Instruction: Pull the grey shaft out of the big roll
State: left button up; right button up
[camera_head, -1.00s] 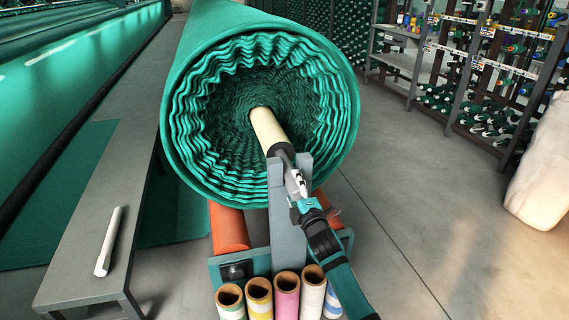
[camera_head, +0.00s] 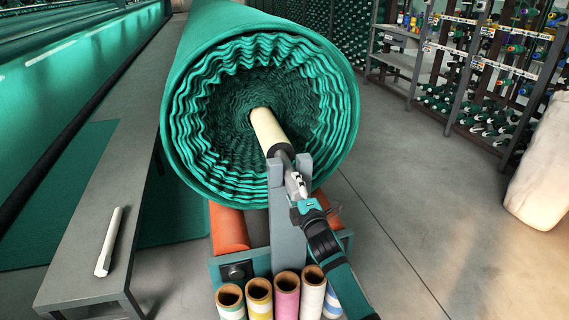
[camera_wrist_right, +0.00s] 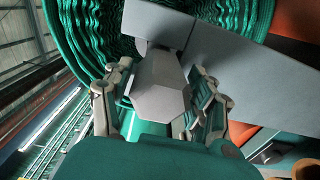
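The big roll (camera_head: 230,110) of green netting lies with its wavy end facing me. A pale core tube (camera_head: 267,128) sticks out of its middle. The grey shaft (camera_head: 281,152) comes out of the tube and rests in a grey forked upright (camera_head: 288,225). In the right wrist view the shaft's six-sided end (camera_wrist_right: 160,95) points at the camera. My right gripper (camera_head: 298,188) is at this end. In the wrist view its fingers stand apart on both sides of the shaft end, with gaps showing. My left gripper is not in view.
Several coloured tubes (camera_head: 286,290) stand in front of the upright. A long grey bench (camera_head: 75,240) with a white bar (camera_head: 108,242) runs along the left. Shelves of spools (camera_head: 470,80) and a pale sack (camera_head: 540,170) stand at the right. The floor (camera_head: 420,200) between is clear.

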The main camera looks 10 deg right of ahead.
grip_shut()
jog(key=shift+r, duration=0.3)
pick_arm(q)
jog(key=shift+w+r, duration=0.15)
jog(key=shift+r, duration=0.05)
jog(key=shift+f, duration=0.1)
pick_arm(e)
jog(key=shift+f, duration=0.1)
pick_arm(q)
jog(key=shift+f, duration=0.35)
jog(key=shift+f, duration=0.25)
pick_arm(e)
jog(key=shift+s+f, duration=0.1)
jog(key=shift+s, duration=0.05)
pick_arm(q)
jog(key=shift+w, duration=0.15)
pick_arm(e)
jog(key=shift+s, duration=0.1)
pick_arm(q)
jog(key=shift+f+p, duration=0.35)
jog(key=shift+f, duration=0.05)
pick_arm(e)
jog(key=shift+s+f, duration=0.1)
jog(key=shift+s, duration=0.05)
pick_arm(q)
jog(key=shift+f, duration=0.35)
pick_arm(e)
jog(key=shift+s, duration=0.1)
